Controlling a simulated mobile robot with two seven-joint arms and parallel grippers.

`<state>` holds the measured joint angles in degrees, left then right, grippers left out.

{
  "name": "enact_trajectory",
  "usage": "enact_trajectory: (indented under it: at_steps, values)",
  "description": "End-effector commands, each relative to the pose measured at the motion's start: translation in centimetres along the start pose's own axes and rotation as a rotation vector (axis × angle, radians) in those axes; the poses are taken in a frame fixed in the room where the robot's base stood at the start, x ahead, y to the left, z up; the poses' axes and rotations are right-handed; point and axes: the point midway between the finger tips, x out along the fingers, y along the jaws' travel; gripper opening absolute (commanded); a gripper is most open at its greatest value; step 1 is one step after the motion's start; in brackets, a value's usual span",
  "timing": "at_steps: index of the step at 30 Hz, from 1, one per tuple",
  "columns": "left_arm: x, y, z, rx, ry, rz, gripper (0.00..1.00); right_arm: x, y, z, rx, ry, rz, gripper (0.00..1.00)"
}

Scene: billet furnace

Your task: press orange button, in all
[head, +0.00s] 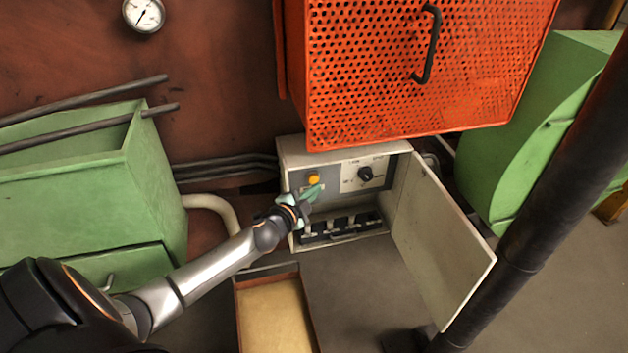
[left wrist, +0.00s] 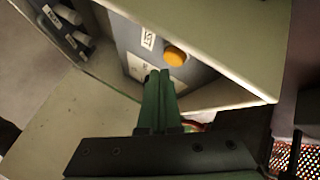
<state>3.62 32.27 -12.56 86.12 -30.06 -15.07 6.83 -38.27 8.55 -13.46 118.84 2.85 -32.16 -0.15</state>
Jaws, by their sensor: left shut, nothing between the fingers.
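The orange button (head: 314,179) is on the grey panel inside an open white control box (head: 293,150), to the left of a black rotary knob (head: 366,174). It also shows in the left wrist view (left wrist: 175,55), just beyond and slightly right of the fingertips. My left gripper (head: 318,188) is shut and empty, its green fingers just below the button in the head view. A gap shows between the fingertips and the button in the left wrist view (left wrist: 158,74). My right gripper is not in view.
The box's door (head: 440,235) stands open to the right. An orange perforated guard (head: 420,75) with a black handle hangs above the box. A row of switches (head: 340,226) is low in the box. A shallow tray (head: 272,315) lies below, and a green bin (head: 90,190) stands left.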

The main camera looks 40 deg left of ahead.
Motion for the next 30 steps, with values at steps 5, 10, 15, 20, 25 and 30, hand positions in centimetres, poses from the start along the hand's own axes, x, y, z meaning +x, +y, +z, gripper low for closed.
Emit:
enact_trajectory:
  at_steps: [5,10,15,20,25,30]
  values:
    - [0.05,-0.06,0.03,0.000,0.000,0.000,0.00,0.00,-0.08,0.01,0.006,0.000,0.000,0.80]
    - [0.43,-0.35,0.33,0.000,-0.001,-0.001,0.00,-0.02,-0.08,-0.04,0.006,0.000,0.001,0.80]
    - [0.61,-0.46,0.45,0.000,0.000,0.000,0.00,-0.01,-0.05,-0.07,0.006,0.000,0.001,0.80]
    - [0.60,-0.45,0.44,0.000,0.000,0.000,0.00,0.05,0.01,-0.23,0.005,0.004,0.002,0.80]
    - [0.63,-0.48,0.47,0.000,0.000,0.000,0.00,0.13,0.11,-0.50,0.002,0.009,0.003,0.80]
    - [0.77,-0.57,0.56,0.001,0.000,0.000,0.00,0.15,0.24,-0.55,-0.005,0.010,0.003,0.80]
